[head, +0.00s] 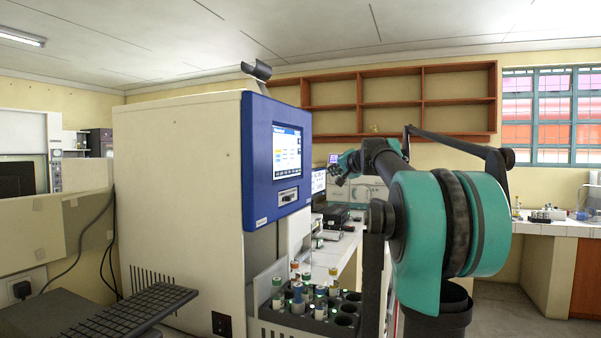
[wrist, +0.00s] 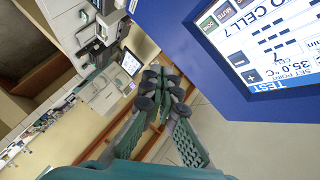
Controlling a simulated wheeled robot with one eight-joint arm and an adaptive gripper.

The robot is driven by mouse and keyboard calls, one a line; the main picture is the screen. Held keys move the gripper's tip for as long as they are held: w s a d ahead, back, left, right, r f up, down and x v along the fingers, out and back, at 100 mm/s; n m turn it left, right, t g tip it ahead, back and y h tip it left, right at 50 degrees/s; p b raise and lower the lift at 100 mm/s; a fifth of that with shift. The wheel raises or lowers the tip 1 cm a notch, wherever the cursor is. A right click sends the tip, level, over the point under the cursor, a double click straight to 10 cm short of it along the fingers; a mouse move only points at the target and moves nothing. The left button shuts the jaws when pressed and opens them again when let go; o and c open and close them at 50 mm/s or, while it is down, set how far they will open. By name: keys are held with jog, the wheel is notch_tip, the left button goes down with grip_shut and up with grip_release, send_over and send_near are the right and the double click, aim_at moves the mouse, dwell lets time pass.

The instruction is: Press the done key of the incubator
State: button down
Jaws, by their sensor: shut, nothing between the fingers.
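The incubator (head: 185,190) is a tall cream cabinet with a blue front panel (head: 262,205) and a lit touchscreen (head: 287,148). In the wrist view the tilted screen (wrist: 270,45) at the upper right reads "CELL 7", "35.0 °C" and "SET POINT". A green key (wrist: 208,25) and a plus key (wrist: 251,76) show along its edge. I cannot read which key is done; part of the screen is cut off. My gripper (head: 338,172) is shut and empty, to the right of the panel and apart from it. It also shows in the wrist view (wrist: 163,85), left of the screen.
A rack (head: 262,322) of capped tubes stands below the panel. A black keyboard (head: 135,312) lies at the lower left. Bench equipment (head: 337,217) stands behind my arm. A wooden shelf (head: 390,75) hangs on the back wall. Free space lies between gripper and panel.

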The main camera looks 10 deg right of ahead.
jog(key=shift+w+a, duration=0.7)
jog(key=shift+a, duration=0.55)
jog(key=shift+w+a, duration=0.75)
jog(key=shift+a, duration=0.55)
jog(key=shift+w+a, duration=0.7)
jog(key=shift+a, duration=0.55)
jog(key=shift+a, duration=0.1)
jog(key=shift+w+a, duration=0.2)
jog(key=shift+a, duration=0.05)
jog(key=shift+w+a, duration=0.15)
jog(key=shift+a, duration=0.15)
jog(key=shift+d, duration=0.1)
jog(key=shift+s+d, duration=0.35)
jog(key=shift+d, duration=0.2)
jog(key=s+d, duration=0.1)
jog(key=d, duration=0.2)
jog(key=s+d, duration=0.1)
jog(key=shift+s+d, duration=0.15)
jog(key=shift+s, duration=0.15)
